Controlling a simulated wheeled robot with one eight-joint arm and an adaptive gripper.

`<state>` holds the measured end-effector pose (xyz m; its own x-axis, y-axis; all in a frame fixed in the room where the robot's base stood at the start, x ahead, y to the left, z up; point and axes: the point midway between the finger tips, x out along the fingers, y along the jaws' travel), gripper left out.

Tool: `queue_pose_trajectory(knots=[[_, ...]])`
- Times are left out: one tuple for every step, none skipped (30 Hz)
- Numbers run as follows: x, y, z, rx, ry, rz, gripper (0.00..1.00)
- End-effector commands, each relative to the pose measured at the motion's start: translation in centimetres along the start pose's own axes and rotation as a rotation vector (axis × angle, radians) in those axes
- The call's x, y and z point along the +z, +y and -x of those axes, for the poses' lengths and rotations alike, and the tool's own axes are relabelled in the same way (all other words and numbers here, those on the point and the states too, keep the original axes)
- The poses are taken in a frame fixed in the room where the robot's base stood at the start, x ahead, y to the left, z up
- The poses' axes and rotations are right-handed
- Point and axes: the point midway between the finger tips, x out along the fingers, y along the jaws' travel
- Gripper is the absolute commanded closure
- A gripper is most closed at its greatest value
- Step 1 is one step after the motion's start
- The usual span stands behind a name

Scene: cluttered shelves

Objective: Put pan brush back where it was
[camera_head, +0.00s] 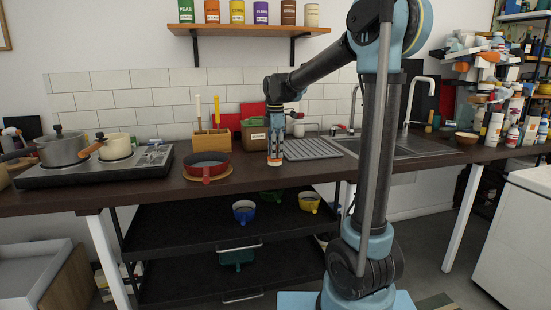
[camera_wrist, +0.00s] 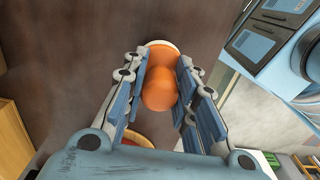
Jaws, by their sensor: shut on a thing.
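My gripper (camera_head: 275,157) points straight down over the dark counter, in front of the drying rack. Its fingers (camera_wrist: 160,90) are shut around a round orange knob with a pale rim beyond it, which looks like the pan brush (camera_wrist: 160,91). In the head view only a little orange and white shows at the fingertips. The brush is at or just above the counter; I cannot tell whether it touches.
A red pan (camera_head: 206,165) sits left of my gripper, with a wooden utensil holder (camera_head: 211,142) behind. A grey drying rack (camera_head: 313,149) and the sink (camera_head: 385,149) lie to the right. The counter's front edge is close.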

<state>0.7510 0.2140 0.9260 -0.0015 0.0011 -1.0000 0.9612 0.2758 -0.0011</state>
Motion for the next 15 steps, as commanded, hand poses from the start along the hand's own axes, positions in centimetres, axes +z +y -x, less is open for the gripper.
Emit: queue_pose_trajectory(knots=[[0.0, 0.0, -0.8, 0.000, 0.000, 0.000, 1.00], [0.0, 0.0, -1.2, 0.000, 0.000, 0.000, 1.00], [0.0, 0.0, -1.7, 0.000, 0.000, 0.000, 1.00], [0.0, 0.0, -2.1, 0.000, 0.000, 0.000, 1.00], [0.0, 0.0, -2.3, 0.000, 0.000, 0.000, 1.00], [0.0, 0.0, -2.5, 0.000, 0.000, 0.000, 1.00], [0.0, 0.0, -2.5, 0.000, 0.000, 0.000, 1.00], [0.0, 0.0, -2.5, 0.000, 0.000, 0.000, 1.00], [0.0, 0.0, -2.5, 0.000, 0.000, 0.000, 1.00], [0.0, 0.0, -2.5, 0.000, 0.000, 0.000, 1.00], [0.0, 0.0, -2.5, 0.000, 0.000, 0.000, 1.00], [0.0, 0.0, -2.5, 0.000, 0.000, 0.000, 1.00], [0.0, 0.0, -2.5, 0.000, 0.000, 0.000, 1.00], [0.0, 0.0, -2.5, 0.000, 0.000, 0.000, 1.00], [0.0, 0.0, -2.6, 0.000, 0.000, 0.000, 1.00]])
